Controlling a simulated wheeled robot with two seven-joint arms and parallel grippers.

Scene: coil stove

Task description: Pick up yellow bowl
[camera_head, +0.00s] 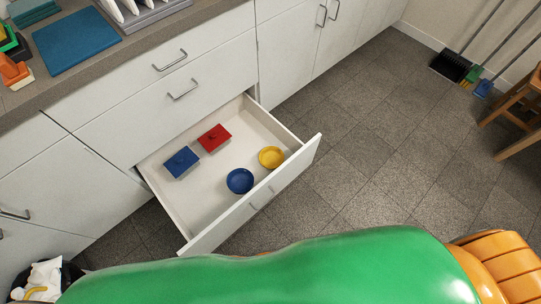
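The yellow bowl (271,157) sits upright inside an open bottom drawer (211,197), close to the drawer's front panel on its right side. A blue bowl (240,181) stands in the same drawer, to the left of the yellow bowl and a little nearer to me, with a gap between them. Neither of my grippers shows in the head view, so I cannot see whether they are open or shut. Nothing is touching the yellow bowl from above.
A red box (214,138) and a blue box (181,162) lie toward the drawer's back. A blue board (76,41) lies on the counter (120,56). Brooms and a dustpan (451,65) stand by the wall, near a wooden stool (518,115). The tiled floor right of the drawer is clear.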

